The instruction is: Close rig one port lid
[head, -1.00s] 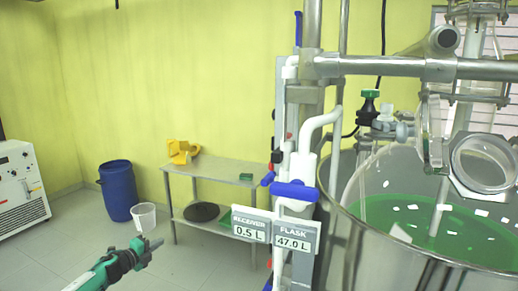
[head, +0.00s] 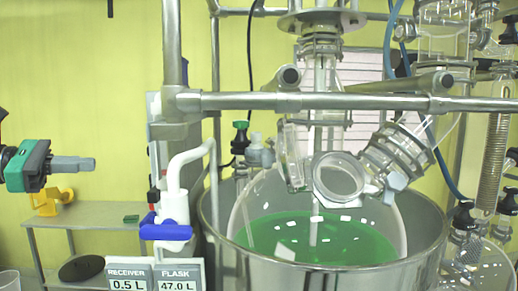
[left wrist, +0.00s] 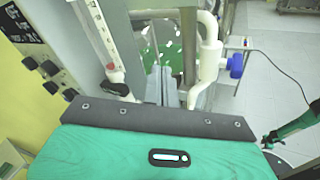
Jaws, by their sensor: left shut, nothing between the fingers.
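The port of the rig's glass flask is a round metal-rimmed opening (head: 340,178) above the green liquid in the head view. Its lid (head: 291,155), a round glass disc in a metal rim, stands up at the port's left side, swung open. My left gripper (head: 90,164) is shut and empty at the left edge, well left of the port and lid and at about their height in the picture. In the left wrist view its narrow fingers (left wrist: 165,88) point toward the rig. A green arm with a dark end (left wrist: 268,141), apparently my right gripper, shows small at the right there; its jaws are unclear.
A white pipe with a blue-handled valve (head: 165,229) and a steel post stand between my left gripper and the port. A horizontal steel bar (head: 320,101) crosses above the port. A steel vessel (head: 290,278) surrounds the flask. A low table (head: 95,215) stands behind left.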

